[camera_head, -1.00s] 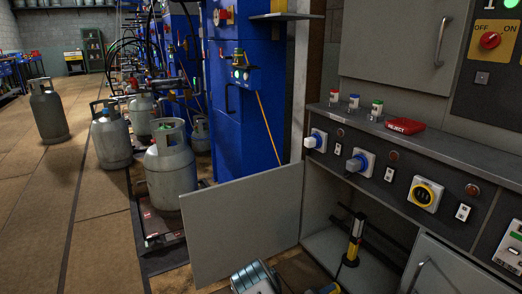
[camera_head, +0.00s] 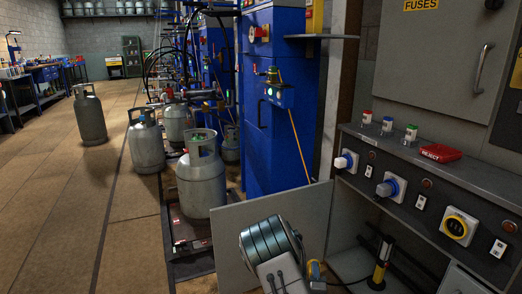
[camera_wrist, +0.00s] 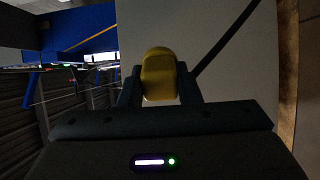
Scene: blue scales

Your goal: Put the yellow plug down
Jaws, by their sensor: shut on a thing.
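My gripper (camera_wrist: 158,88) is shut on the yellow plug (camera_wrist: 158,72), which stands up between the two dark fingers in the wrist view. A pale grey panel is behind it there. In the head view my arm reaches up from the bottom centre, in front of the open grey cabinet door (camera_head: 234,222).
The open cabinet holds a black and yellow upright device (camera_head: 380,262). Gas cylinders (camera_head: 201,180) stand left; floor there is open.

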